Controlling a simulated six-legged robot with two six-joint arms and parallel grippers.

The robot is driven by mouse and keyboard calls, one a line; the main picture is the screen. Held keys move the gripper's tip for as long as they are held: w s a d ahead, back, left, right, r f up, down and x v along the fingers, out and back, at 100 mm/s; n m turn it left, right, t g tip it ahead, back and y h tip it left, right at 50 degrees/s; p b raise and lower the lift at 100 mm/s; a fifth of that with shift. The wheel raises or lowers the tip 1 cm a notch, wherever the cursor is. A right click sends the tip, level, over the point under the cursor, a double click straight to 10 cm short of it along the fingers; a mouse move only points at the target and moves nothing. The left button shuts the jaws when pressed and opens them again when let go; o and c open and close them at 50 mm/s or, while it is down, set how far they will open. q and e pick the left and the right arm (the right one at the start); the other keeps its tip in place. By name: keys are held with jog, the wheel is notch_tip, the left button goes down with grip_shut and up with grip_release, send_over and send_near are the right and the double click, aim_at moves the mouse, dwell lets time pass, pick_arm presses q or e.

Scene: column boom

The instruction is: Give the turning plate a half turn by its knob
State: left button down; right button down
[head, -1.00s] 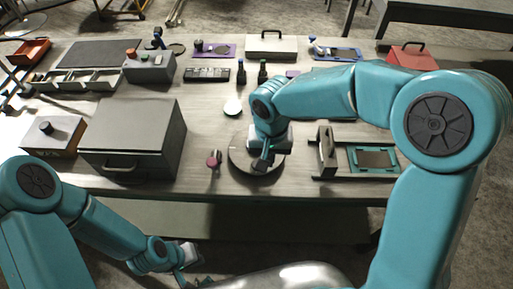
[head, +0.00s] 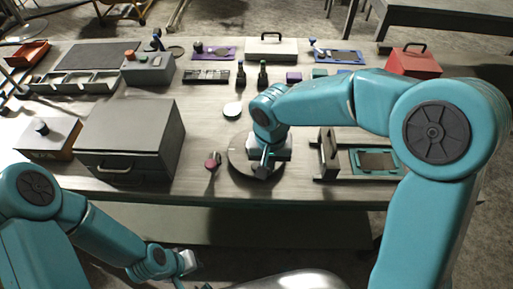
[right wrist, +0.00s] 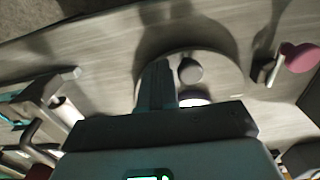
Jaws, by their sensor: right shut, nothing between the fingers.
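My right gripper (head: 264,172) is over the plate in the head view and hides the knob there. In the right wrist view its fingers (right wrist: 157,85) are together and empty, just left of the knob; I cannot tell whether they touch it. My left gripper (head: 186,264) is low in front of the table, away from the plate, its fingers too unclear to read.
A pink-topped knob or lever (head: 213,160) stands just left of the plate. A grey box with a handle (head: 130,140) is farther left. A slide fixture with a teal frame (head: 376,162) lies to the right. A white disc (head: 232,109) lies behind the plate.

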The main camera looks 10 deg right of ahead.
jog(key=shift+s+a+f, duration=0.15)
jog(key=shift+a+f, duration=0.05)
jog(key=shift+f, duration=0.1)
jog(key=shift+s+a, duration=0.1)
jog(key=shift+a, duration=0.35)
jog(key=shift+a+b, duration=0.15)
jog(key=shift+b, duration=0.15)
jog(key=shift+a, duration=0.3)
jog(key=shift+a, duration=0.55)
